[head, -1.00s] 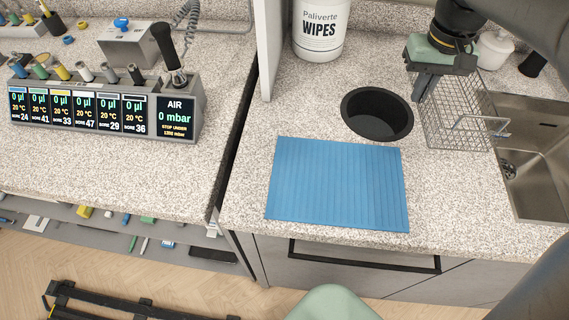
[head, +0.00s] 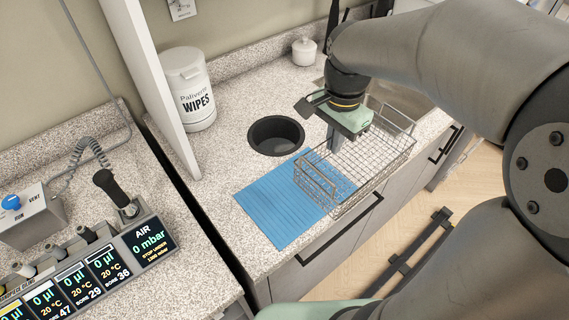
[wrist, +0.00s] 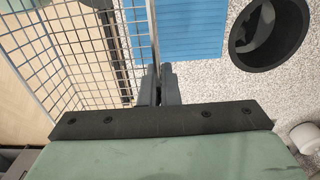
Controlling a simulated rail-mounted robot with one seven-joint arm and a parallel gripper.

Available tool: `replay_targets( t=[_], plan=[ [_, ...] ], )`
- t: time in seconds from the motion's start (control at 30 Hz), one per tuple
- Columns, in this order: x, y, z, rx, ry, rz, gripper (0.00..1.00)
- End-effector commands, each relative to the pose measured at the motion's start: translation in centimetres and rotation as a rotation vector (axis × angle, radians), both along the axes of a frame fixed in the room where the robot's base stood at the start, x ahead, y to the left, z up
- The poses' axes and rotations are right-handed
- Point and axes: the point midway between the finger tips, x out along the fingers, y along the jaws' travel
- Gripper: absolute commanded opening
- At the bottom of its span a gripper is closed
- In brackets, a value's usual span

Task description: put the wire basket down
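The wire basket (head: 375,170) is a grey mesh box with a raised handle at its left end. In the head view it covers the right part of the blue ribbed mat (head: 268,208) and the counter beside it, near the front edge. I cannot tell whether its bottom touches. My gripper (head: 335,142) points down at the basket's back side. In the wrist view, my gripper (wrist: 158,88) is shut on the rim of the basket (wrist: 75,50), and the mat (wrist: 195,30) shows beyond. The lower fingers are partly hidden.
A round black opening (head: 276,137) lies behind the mat. A wipes tub (head: 190,90) stands by the upright white panel (head: 150,75). A small white jar (head: 304,52) is at the back. The sink (head: 405,90) is behind the basket. The mat's left part is clear.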

Motion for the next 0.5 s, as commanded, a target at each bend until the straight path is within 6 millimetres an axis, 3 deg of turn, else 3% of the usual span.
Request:
replay_targets(
  t=[0.23,0.5],
  plan=[
    [1.5,6.3,-2.6,-0.001,0.006,0.011,0.0],
    [2.5,9.8,-7.3,0.0,0.004,0.007,0.0]
  ],
)
